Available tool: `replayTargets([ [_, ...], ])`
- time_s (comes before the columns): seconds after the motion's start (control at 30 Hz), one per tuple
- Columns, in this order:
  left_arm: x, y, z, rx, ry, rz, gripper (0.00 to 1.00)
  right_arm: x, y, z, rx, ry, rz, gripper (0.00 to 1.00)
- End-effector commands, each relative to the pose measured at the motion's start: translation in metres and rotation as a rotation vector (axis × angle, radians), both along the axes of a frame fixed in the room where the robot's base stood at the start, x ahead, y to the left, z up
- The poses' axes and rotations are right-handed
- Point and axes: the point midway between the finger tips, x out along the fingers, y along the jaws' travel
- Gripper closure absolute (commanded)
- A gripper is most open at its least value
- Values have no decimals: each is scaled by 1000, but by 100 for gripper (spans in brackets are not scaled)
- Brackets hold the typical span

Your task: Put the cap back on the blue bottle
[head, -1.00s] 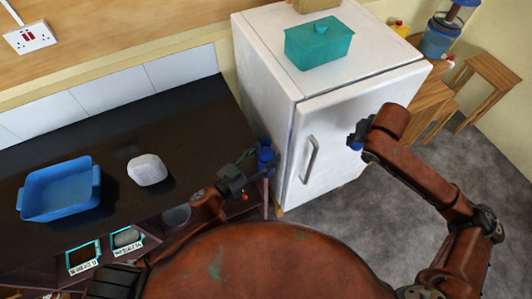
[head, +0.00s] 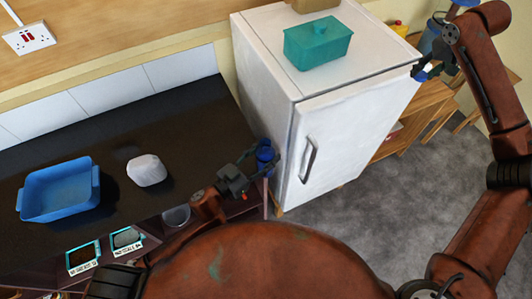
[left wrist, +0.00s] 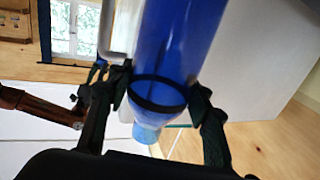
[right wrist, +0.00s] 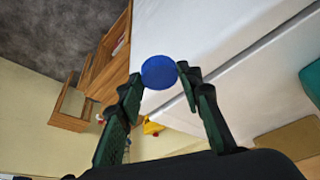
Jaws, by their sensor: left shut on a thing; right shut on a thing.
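The blue bottle (head: 265,155) is in my left gripper (head: 260,166), in front of the counter's right end beside the fridge. In the left wrist view the bottle (left wrist: 178,40) fills the space between the fingers (left wrist: 160,98), with a dark ring and a paler, narrower end. My right gripper (head: 420,72) is far to the right, beside the fridge's upper right corner. In the right wrist view its fingertips (right wrist: 158,78) are shut on a round blue cap (right wrist: 158,71). The cap and the bottle are well apart.
Wooden furniture (head: 400,118) stands right of the fridge.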

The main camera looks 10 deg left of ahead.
Motion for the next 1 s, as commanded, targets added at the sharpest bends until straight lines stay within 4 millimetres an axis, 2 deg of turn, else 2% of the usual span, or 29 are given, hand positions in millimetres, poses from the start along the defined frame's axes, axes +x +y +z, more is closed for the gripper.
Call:
replayTargets([
  [0.1,0,0,1,-1,-2,-1,100,6,24,18,0,-1,60,74],
  [0.27,0,0,1,-1,-2,-1,100,9,68,32,0,-1,150,74],
  [0.53,0,0,1,-1,-2,-1,100,5,161,69,-2,-3,355,74],
  [0.77,0,0,1,-1,-2,-1,100,-12,241,100,-3,-2,546,74],
  [0.87,0,0,1,-1,-2,-1,100,-24,276,104,-4,0,630,74],
  [1.0,0,0,1,-1,-2,-1,100,-46,323,90,-3,2,735,74],
])
